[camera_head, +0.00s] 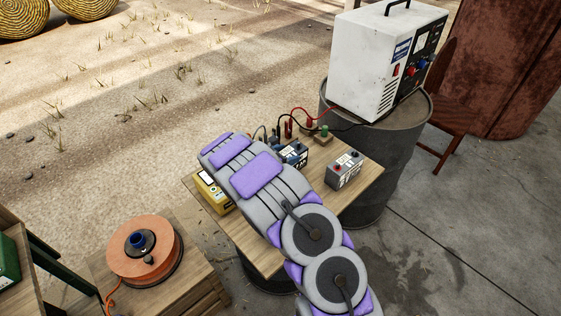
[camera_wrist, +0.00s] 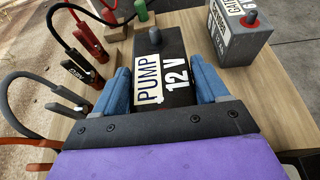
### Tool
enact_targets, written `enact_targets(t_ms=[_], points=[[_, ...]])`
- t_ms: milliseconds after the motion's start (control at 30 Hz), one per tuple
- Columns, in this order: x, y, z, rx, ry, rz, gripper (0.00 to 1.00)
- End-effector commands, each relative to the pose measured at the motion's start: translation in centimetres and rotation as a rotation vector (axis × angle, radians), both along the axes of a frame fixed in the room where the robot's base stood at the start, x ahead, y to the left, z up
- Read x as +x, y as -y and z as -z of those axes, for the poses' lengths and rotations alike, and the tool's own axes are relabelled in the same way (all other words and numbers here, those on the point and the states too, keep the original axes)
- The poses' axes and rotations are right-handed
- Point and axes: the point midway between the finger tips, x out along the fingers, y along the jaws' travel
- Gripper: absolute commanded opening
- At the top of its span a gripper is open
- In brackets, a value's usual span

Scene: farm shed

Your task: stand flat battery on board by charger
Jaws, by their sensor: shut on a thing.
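A black battery (camera_wrist: 172,42) with a "PUMP" label and "12 V" on its top sits between the blue fingers of my gripper (camera_wrist: 161,76), which is shut on it. It also shows in the head view (camera_head: 294,154), partly hidden by my arm. I cannot tell whether its base touches the wooden board (camera_head: 358,197). A grey battery (camera_head: 345,169) with a red terminal stands upright on the board to its right, also in the wrist view (camera_wrist: 238,38). The white charger (camera_head: 385,62) stands on a drum behind the board.
Clamps with red parts (camera_wrist: 88,42) and dark leads lie left of the held battery. A small green-topped post (camera_head: 324,131) stands behind it. A yellow box-like thing (camera_head: 212,192) is at the board's left edge. An orange cable reel (camera_head: 145,250) sits on a crate at lower left.

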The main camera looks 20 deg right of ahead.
Motion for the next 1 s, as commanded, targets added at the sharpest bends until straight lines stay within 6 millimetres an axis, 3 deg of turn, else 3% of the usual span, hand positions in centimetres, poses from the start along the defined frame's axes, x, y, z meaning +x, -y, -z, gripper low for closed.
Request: enact_targets(t_ms=[267, 567, 933, 967, 1000], points=[[0.8, 1.0, -0.2, -0.004, 0.007, 0.001, 0.0], [0.8, 1.1, 3.3, -0.004, 0.003, 0.0, 0.0], [0.8, 1.0, 3.4, -0.005, 0.005, 0.0, 0.0], [0.7, 1.0, 3.5, -0.002, 0.003, 0.002, 0.76], [0.7, 1.0, 3.5, -0.002, 0.004, 0.001, 0.8]])
